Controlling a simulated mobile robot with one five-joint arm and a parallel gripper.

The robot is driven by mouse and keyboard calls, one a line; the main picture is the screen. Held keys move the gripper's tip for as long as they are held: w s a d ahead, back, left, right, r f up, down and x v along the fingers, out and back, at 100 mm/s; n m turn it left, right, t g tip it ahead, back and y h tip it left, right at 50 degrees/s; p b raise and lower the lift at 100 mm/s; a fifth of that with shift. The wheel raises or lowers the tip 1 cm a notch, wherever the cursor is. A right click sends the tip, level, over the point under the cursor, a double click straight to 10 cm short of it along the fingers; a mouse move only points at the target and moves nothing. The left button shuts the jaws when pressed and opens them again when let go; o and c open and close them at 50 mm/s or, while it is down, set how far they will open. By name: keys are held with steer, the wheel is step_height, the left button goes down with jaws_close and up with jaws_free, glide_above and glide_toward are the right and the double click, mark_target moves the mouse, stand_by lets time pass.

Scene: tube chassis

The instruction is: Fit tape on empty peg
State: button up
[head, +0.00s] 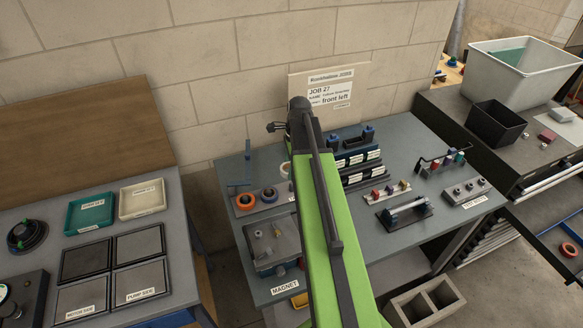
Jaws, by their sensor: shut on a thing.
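My green arm reaches up across the middle of the head view to a dark joint. My gripper's fingers are hidden behind the arm. A cream ring-shaped thing (285,169), perhaps a tape roll, shows only partly at the arm's left edge; I cannot tell whether it is held. I cannot make out an empty peg; the spot right of the rolls is partly covered by the arm.
A blue stand (239,183) rises behind the rolls, and a grey box (272,244) stands in front. Right of the arm are labelled dark racks (360,164) and a block marked test bolts (465,192). A sign board (331,88) stands at the back.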

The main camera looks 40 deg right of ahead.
steer(key=shift+s+d, duration=0.1)
steer(key=shift+s, duration=0.15)
step_height(320, 180, down, 5)
steer(key=b, duration=0.5)
steer(key=shift+d, duration=0.15)
steer(key=shift+r, duration=0.1)
steer(key=shift+s, duration=0.1)
stand_by(0.3)
steer(key=shift+f+b, duration=2.3)
steer(key=shift+f, duration=0.05)
steer(key=o, duration=1.5)
steer(key=shift+r, duration=0.15)
